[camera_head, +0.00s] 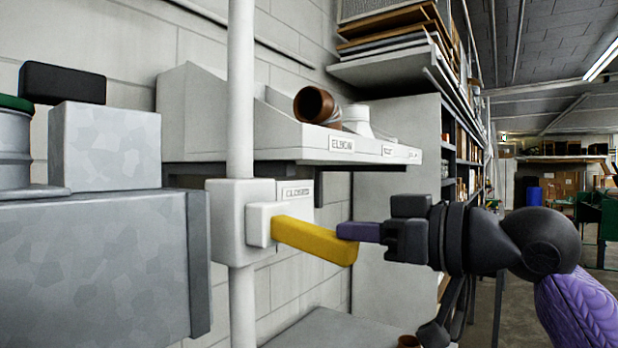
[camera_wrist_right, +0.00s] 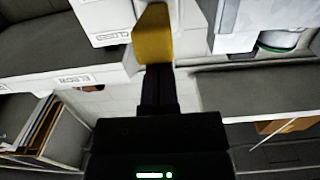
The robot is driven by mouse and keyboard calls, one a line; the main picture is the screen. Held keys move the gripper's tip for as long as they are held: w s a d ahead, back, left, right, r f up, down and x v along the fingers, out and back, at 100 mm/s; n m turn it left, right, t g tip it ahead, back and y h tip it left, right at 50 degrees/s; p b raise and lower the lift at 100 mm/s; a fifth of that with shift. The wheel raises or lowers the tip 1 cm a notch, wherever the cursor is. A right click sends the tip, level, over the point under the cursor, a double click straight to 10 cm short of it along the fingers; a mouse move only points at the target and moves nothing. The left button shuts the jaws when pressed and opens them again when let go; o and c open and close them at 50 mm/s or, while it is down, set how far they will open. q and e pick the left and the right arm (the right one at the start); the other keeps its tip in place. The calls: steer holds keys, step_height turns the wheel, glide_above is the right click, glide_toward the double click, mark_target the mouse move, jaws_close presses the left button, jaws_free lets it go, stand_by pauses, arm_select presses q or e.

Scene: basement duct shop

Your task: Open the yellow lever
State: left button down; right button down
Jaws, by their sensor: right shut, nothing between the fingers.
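The yellow lever (camera_head: 314,240) sticks out from a white valve box (camera_head: 229,215) on a vertical white pipe. It slants slightly down to the right. A label behind it reads "CLOSED". My right gripper (camera_head: 345,231) is shut with nothing between its purple fingers. Its fingertips are at the free end of the lever, touching or very close; I cannot tell which. In the right wrist view the lever (camera_wrist_right: 153,34) lies straight ahead of the shut fingers (camera_wrist_right: 157,72). My left gripper is not in view.
A grey metal duct box (camera_head: 100,265) stands at the left of the pipe (camera_head: 241,85). A white shelf (camera_head: 305,150) with a brown elbow pipe (camera_head: 316,104) is above and behind the lever. A tall shelving unit (camera_head: 395,180) stands behind my right arm. Open floor lies farther back at right.

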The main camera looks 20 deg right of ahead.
steer(key=shift+f+t+y+b, duration=0.3)
steer(key=shift+f+b, duration=0.3)
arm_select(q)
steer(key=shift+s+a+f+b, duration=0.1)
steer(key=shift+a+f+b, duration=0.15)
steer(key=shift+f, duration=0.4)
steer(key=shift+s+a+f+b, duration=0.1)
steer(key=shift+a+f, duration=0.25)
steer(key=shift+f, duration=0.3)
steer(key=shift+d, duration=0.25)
